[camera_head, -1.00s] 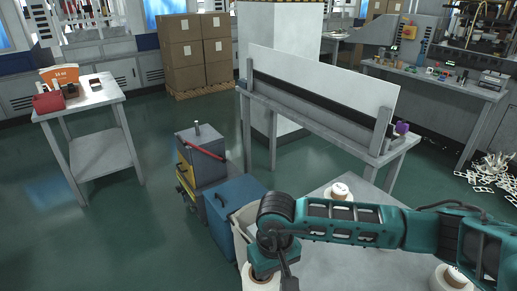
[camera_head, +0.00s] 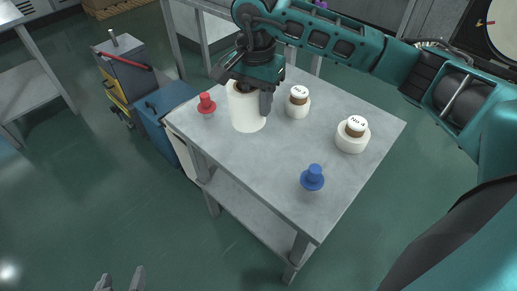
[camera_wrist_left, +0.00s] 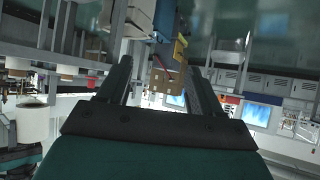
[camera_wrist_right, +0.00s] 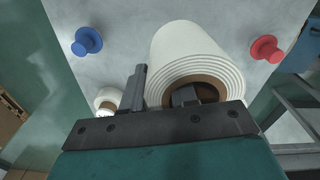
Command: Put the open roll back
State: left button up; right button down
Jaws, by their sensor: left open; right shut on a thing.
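A large white paper roll (camera_head: 247,112) with a brown core is upright at the grey table's far left part, between a red peg and a small roll. I cannot tell if it touches the table. My right gripper (camera_head: 254,84) is shut on its wall from above; in the right wrist view one finger is inside the core (camera_wrist_right: 193,92) and one outside. The red peg (camera_head: 206,103) and a blue peg (camera_head: 313,177) stand bare. My left gripper (camera_head: 121,280) is low at the left, away from the table; its fingers (camera_wrist_left: 160,90) are open and empty.
A small roll marked No.3 (camera_head: 298,105) and a wider one marked No.4 (camera_head: 351,138) stand on the table (camera_head: 250,180).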

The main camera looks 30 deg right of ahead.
jog(key=r+m, duration=0.2)
jog(key=w+d+r+m+b, duration=0.1)
jog(key=r+m, duration=0.1)
jog(key=w+r+m+b, duration=0.1)
jog(key=r+m, duration=0.1)
jog(key=shift+d+r, duration=0.2)
jog(key=shift+r, duration=0.05)
jog(key=shift+r+m, duration=0.2)
jog(key=shift+m, duration=0.2)
pick_arm(q)
jog(key=f+b, duration=0.2)
jog(key=f, duration=0.1)
jog(key=d+f+b, duration=0.1)
jog(key=shift+w+f, duration=0.15)
jog(key=shift+w, duration=0.2)
pick_arm(e)
notch_tip(320, 180, down, 20)
jog(key=shift+d+r, duration=0.1)
jog(key=shift+r, duration=0.1)
jog(key=shift+f+b, duration=0.2)
jog(key=shift+b, duration=0.1)
jog(key=c, duration=0.9)
grip_release()
pick_arm(q)
jog(key=shift+f, duration=0.1)
